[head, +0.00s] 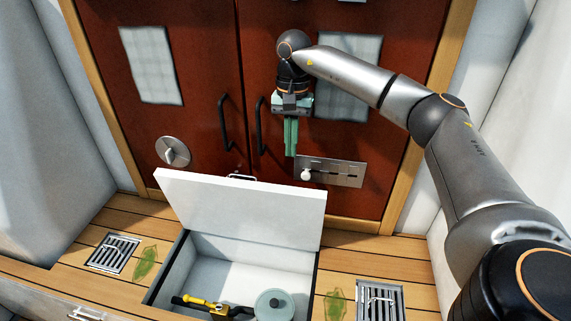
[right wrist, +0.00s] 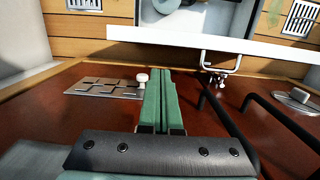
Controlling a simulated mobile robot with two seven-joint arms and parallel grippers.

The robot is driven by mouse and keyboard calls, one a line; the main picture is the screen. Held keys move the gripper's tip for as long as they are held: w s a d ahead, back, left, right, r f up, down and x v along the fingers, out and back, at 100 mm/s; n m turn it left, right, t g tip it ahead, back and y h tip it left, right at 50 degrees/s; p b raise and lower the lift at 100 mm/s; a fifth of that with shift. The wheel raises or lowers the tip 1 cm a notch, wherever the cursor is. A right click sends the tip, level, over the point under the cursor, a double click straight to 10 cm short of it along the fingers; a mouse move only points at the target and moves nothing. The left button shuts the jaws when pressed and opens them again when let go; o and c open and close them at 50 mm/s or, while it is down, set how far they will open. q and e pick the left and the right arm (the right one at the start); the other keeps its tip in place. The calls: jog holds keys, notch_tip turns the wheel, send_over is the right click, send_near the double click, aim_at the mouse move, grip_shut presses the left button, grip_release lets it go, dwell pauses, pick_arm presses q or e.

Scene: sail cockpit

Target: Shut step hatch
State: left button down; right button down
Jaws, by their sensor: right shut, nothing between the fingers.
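The step hatch lid (head: 240,208) is a white panel standing open, tilted up at the back of its compartment, close to the red doors. A metal handle (head: 242,177) sits at its top edge. In the right wrist view the lid (right wrist: 230,44) is seen edge-on with its handle (right wrist: 220,63). The open compartment (head: 240,262) lies in the wooden step. My right gripper (head: 291,152) is shut and empty, pointing down above and behind the lid's top edge, apart from it. Its green fingers also show in the right wrist view (right wrist: 163,80). My left gripper is out of view.
Red double doors (head: 190,80) with black handles (head: 224,122) stand behind. A slotted metal plate (head: 335,172) with a white knob is beside my right gripper. The compartment holds a yellow-and-black tool (head: 205,304) and a round pale-green item (head: 274,303). Grates (head: 114,253) and leaves (head: 146,262) lie on the step.

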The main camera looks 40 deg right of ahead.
notch_tip(320, 180, down, 9)
jog(key=shift+s+a+b, duration=0.35)
jog(key=shift+a+b, duration=0.05)
jog(key=shift+a+f, duration=0.1)
